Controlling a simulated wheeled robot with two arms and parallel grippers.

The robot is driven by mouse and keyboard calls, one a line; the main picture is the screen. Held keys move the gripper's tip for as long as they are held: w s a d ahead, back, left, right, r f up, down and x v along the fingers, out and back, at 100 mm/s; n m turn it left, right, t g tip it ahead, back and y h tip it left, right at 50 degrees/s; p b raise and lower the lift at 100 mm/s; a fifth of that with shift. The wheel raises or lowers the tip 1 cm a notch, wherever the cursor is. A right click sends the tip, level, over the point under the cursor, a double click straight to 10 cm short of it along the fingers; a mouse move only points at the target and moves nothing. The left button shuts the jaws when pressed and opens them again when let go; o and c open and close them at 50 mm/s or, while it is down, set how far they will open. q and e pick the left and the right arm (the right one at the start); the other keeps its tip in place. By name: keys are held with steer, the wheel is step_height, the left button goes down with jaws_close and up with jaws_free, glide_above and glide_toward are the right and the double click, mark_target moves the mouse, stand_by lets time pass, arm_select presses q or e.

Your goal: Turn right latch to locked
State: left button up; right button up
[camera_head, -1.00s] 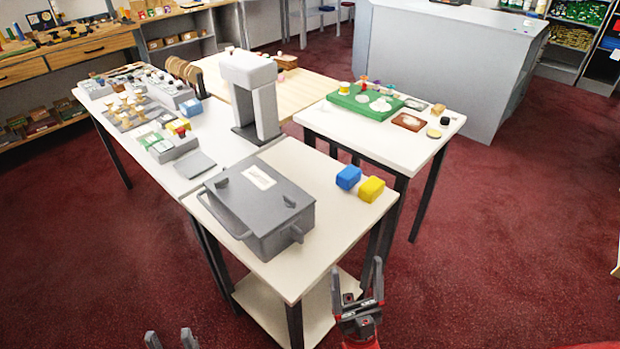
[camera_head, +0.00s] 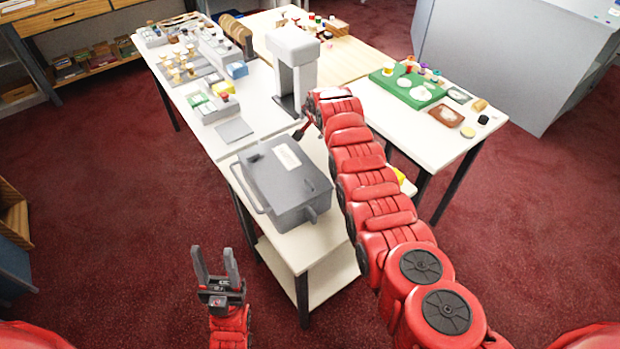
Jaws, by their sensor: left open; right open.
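A grey lidded box (camera_head: 285,195) with a pale label stands on the front white table. The right latch (camera_head: 309,184) is a small dark grey piece on the lid's right part; whether it is locked cannot be told. Another small latch (camera_head: 253,157) is on the lid's left part. My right gripper (camera_head: 301,133) hangs beyond the box's far edge, apart from the right latch. It is small and partly hidden by its own arm, and seems empty. My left gripper (camera_head: 215,264) is open and empty, over the floor in front of the table and left of the box.
A grey stand (camera_head: 294,68) rises behind the box. A green tray (camera_head: 408,88) lies on the right table (camera_head: 440,150).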

steer(key=s+r+m+g+h, duration=0.1)
steer(key=s+r+g, duration=0.2)
steer(key=s+r, duration=0.3)
steer(key=s+r+m+g, duration=0.1)
steer(key=s+r+g, duration=0.3)
steer(key=s, duration=0.5)
steer(key=b, duration=0.6)
glide_toward(309, 183)
steer(key=shift+m, duration=0.3)
step_height(309, 183, down, 8)
steer(key=shift+w+r+p, duration=0.1)
steer(key=shift+w+p, duration=0.05)
steer(key=shift+p, duration=0.7)
steer(key=shift+a+f, duration=0.1)
steer(key=shift+f, duration=0.35)
steer(key=shift+c, duration=0.3)
jaws_close()
